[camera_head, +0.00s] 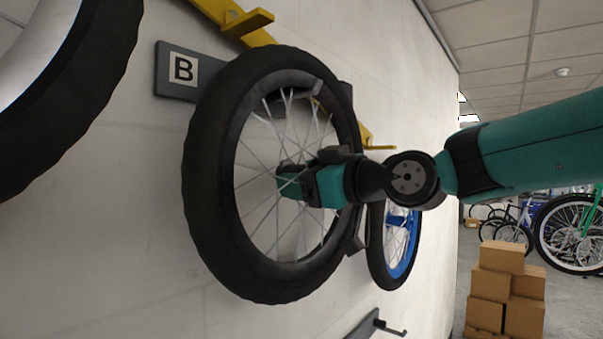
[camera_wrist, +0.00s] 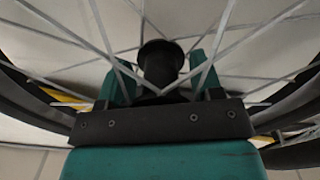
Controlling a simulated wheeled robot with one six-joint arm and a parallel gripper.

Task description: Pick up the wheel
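The wheel (camera_head: 207,190), with a black tyre, dark rim and silver spokes, hangs upright against the pale wall beside the plate marked B. My gripper (camera_head: 287,181) is at the wheel's centre, among the spokes. In the wrist view the wheel's black hub (camera_wrist: 161,64) sits between the two teal fingers of my gripper (camera_wrist: 163,78). The fingers stand apart, with a narrow gap seen on each side of the hub. Spokes cross in front of the fingers. The hub is hidden in the head view.
The dark plate marked B (camera_head: 174,72) and a yellow rail (camera_head: 238,22) are on the wall. Another wheel (camera_head: 95,95) is at left, and a blue-rimmed wheel (camera_head: 403,243) is behind. Cardboard boxes (camera_head: 501,285) and bicycles (camera_head: 572,235) stand on the floor at right. A dark hook (camera_head: 385,327) is below.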

